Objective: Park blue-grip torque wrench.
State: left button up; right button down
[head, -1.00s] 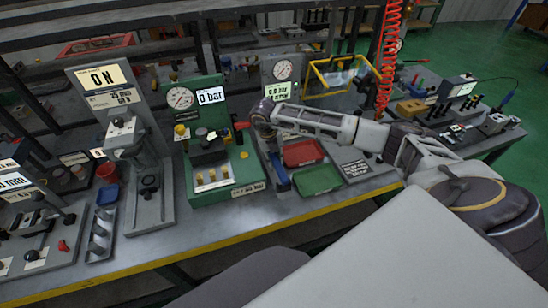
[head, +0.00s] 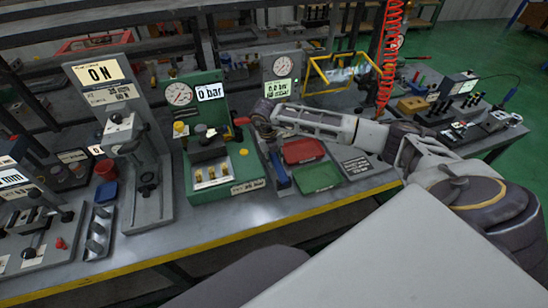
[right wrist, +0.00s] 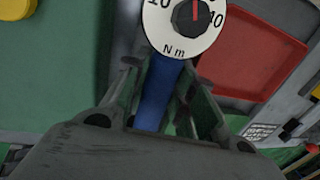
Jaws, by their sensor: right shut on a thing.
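The blue-grip torque wrench (head: 281,178) shows in the head view as a short blue piece below my right wrist, just left of the red and green trays. In the right wrist view its blue grip (right wrist: 158,92) runs between the fingers of my right gripper (right wrist: 160,88), which is shut on it. Its white round dial (right wrist: 182,40), marked N m, sits just beyond the fingertips. In the head view my right gripper (head: 275,160) points down near the bench. Whether the wrench touches the bench or a holder is unclear. My left gripper is out of view.
A green valve test block (head: 235,188) with a gauge stands close left of my right gripper. A red tray (head: 303,150) and a green tray (head: 316,177) lie to its right. A grey gauge panel (head: 282,68) stands behind. A red coiled hose (head: 389,60) hangs at the right.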

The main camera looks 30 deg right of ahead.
jog(key=shift+f, duration=0.35)
dwell(0.4)
jog(key=c, duration=1.1)
grip_release()
notch_tip(320, 180, up, 12)
jog(key=a, duration=0.2)
jog(key=shift+f, duration=0.15)
dwell(0.5)
